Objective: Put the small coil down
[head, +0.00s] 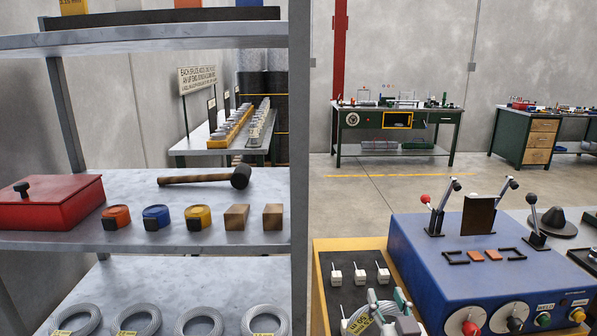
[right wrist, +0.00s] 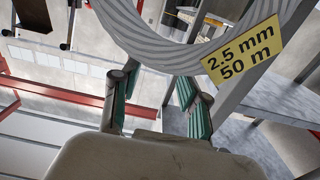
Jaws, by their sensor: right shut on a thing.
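A grey wire coil (head: 362,310) with a yellow label shows at the bottom of the head view, above the dark tray beside the blue machine. In the right wrist view the coil (right wrist: 155,38) fills the top, and its label reads 2.5 mm, 50 m. My right gripper (head: 388,315) is shut on this coil, with its green-padded fingers (right wrist: 158,92) at the coil's lower edge in the wrist view. I cannot tell whether the coil touches the tray. My left gripper is not in view.
Several similar coils (head: 137,320) lie on the lower shelf at left. A metal upright (head: 300,150) stands between the shelves and the tray (head: 322,290). The tray holds several small white blocks (head: 360,275). The blue machine (head: 440,262) with levers is close on the right.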

